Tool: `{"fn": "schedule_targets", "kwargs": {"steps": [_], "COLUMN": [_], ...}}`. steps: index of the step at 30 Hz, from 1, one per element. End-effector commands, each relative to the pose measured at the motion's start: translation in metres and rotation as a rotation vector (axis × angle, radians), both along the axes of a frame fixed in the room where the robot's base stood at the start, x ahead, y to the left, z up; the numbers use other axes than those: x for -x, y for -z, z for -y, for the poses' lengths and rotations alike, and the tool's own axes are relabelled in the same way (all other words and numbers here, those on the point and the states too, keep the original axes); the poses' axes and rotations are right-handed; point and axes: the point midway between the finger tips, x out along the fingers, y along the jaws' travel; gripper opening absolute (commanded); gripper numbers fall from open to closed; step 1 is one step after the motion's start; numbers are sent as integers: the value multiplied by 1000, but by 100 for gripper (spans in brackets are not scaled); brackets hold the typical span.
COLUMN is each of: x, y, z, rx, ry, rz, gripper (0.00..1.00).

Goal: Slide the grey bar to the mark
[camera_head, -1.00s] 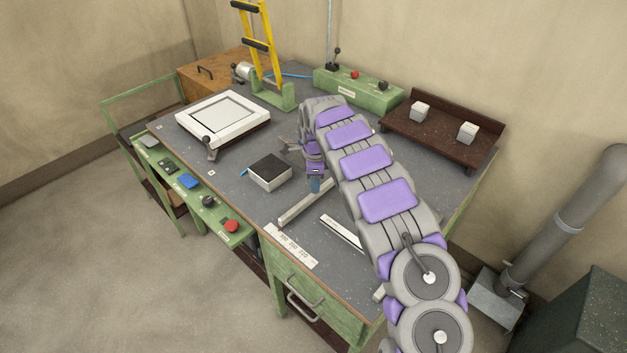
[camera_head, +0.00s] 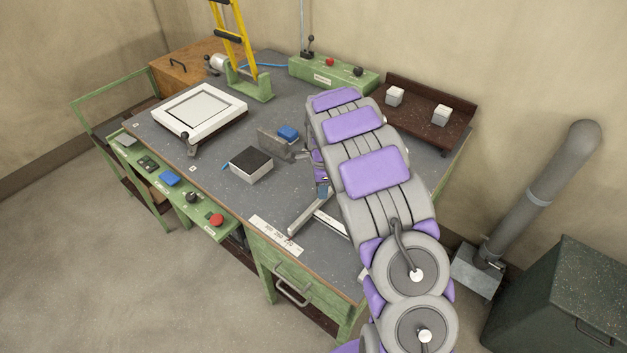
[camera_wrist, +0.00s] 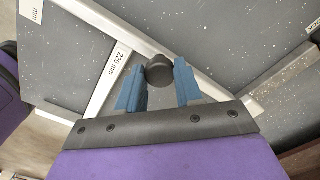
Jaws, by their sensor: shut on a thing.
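The grey bar (camera_head: 302,220) lies on the bench top, its near end close to the front edge. In the wrist view the bar (camera_wrist: 98,25) runs diagonally under my gripper (camera_wrist: 160,82). My blue fingers are closed on a dark round knob (camera_wrist: 160,70) above the bar. My gripper (camera_head: 322,190) is partly hidden by my arm in the head view. A white strip marked 220 mm (camera_wrist: 112,68) meets the bar at an angle. The strip (camera_head: 331,224) also shows in the head view. A printed white plate (camera_head: 277,235) lies at the front edge; which mark is meant is unclear.
A black-topped white block (camera_head: 250,163) stands left of the bar. A white frame (camera_head: 200,112), a yellow-railed stand (camera_head: 250,85), a green control box (camera_head: 335,75) and a brown shelf (camera_head: 428,115) stand farther back.

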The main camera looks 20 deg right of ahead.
Motion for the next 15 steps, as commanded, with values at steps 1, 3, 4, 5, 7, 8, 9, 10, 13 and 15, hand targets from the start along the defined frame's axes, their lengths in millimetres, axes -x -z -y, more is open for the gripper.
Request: {"fn": "schedule_targets", "kwargs": {"steps": [1,3,4,5,7,8,9,10,13,15], "x": [1,2,2,2,2,2,1,1,1,2], "y": [-1,-1,-1,-1,-1,-1,-1,-1,-1,-1], "z": [2,2,2,2,2,2,2,2,2,1], "rx": [1,1,1,1,1,1,1,1,1,1], "ry": [0,-1,-1,-2,-2,-2,-2,-2,-1,-1], "rz": [2,3,3,3,3,3,3,3,3,2], "gripper": [0,0,0,0,0,0,0,0,43,50]}}
